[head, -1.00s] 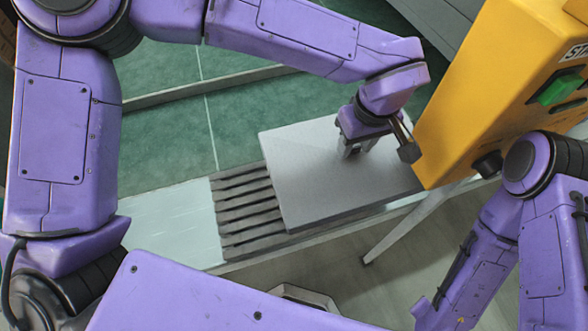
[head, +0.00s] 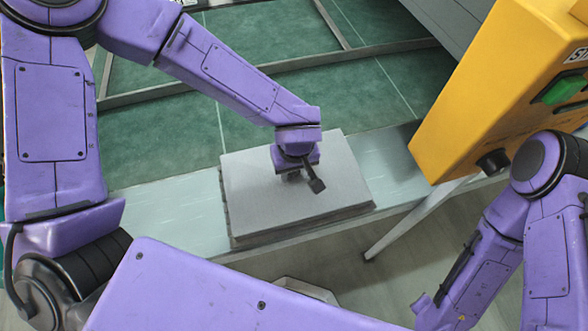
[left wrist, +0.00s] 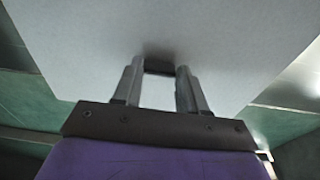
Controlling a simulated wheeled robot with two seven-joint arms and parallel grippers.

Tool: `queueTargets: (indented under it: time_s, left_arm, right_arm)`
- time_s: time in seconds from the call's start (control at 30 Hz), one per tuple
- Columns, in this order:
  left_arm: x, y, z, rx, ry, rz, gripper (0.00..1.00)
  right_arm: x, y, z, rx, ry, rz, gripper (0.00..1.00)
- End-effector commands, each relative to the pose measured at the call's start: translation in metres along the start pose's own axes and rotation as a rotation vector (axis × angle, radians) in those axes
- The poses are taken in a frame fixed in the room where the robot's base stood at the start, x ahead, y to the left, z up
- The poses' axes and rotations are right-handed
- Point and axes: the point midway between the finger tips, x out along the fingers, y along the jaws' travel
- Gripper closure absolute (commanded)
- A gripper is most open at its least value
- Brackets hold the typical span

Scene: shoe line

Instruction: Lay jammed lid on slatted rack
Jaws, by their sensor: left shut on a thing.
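The lid is a flat grey square plate (head: 255,205). In the head view it lies over the slatted rack (head: 228,222), with only a thin dark strip of the rack showing at the lid's left edge. My left gripper (head: 292,178) is above the middle of the lid and shut on it. In the left wrist view both fingers (left wrist: 160,72) reach to the lid's pale face (left wrist: 215,35), around a dark part at its middle. I cannot tell whether the lid rests on the slats or hovers just above them. My right gripper is not in view.
A pale metal bench (head: 170,207) runs under the rack, with bare room on both sides of the lid. A yellow machine housing (head: 480,95) with a green button (head: 560,90) stands at the right.

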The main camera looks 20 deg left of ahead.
Motion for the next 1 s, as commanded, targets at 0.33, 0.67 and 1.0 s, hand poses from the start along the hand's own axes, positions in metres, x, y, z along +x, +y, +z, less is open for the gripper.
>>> queueTargets:
  time_s: [0.33,0.67,1.0]
  left_arm:
    - [0.009,0.001,0.001,-0.001,0.0,0.001,0.89]
    - [0.011,0.001,0.001,0.0,0.001,0.001,0.33]
    - [-0.028,0.001,0.0,-0.003,0.002,0.005,0.33]
  right_arm:
    - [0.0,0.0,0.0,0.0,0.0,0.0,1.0]
    - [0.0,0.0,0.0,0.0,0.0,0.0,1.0]
    - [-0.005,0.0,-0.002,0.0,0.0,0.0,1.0]
